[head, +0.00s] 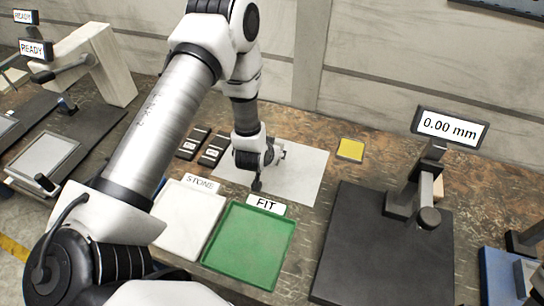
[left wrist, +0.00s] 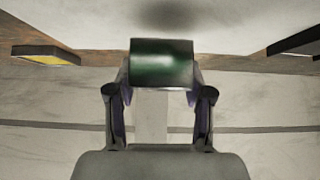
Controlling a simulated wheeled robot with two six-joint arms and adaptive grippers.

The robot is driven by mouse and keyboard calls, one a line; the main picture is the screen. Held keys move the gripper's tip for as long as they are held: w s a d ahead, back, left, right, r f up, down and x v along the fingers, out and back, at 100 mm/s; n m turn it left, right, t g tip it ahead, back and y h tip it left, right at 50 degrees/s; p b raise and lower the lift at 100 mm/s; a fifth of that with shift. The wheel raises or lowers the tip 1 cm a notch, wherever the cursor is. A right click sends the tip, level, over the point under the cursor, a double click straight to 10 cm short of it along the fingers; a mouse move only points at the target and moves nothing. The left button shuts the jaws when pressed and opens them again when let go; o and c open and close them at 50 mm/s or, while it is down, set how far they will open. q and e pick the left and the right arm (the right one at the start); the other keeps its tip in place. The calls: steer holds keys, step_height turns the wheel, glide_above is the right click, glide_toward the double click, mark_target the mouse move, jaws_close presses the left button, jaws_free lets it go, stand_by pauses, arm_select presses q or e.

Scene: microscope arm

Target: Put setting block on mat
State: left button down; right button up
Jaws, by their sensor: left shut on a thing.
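My left gripper (head: 257,178) is over the left part of a white mat (head: 307,178). In the left wrist view the gripper (left wrist: 161,82) is shut on a dark green glossy block (left wrist: 162,62), which looks like the setting block. A dark shadow lies on the white surface by the block, and a gap seems to separate them. In the head view the block is mostly hidden by the gripper, so I cannot tell its exact height. My right gripper is not in view.
A green FIT tray (head: 248,246) and a white STONE tray (head: 187,218) lie in front. A yellow pad (head: 350,149) is right of the mat. A gauge stand (head: 385,250) reading 0.00 mm stands farther right. Small dark blocks (head: 214,149) lie left of the mat.

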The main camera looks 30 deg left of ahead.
arm_select(q)
steer(key=shift+w+a, duration=0.15)
steer(key=shift+a, duration=0.2)
step_height(320, 180, down, 4)
steer(key=b, duration=0.3)
steer(key=shift+r, duration=0.15)
steer(key=shift+w+r, duration=0.1)
steer(key=shift+c, duration=2.2)
jaws_free()
steer(key=shift+d, duration=0.1)
steer(key=shift+s+r, duration=0.15)
steer(key=shift+s, duration=0.1)
steer(key=b+v, duration=0.1)
steer(key=v, duration=1)
steer(key=shift+s+r, duration=0.25)
steer(key=shift+r, duration=0.05)
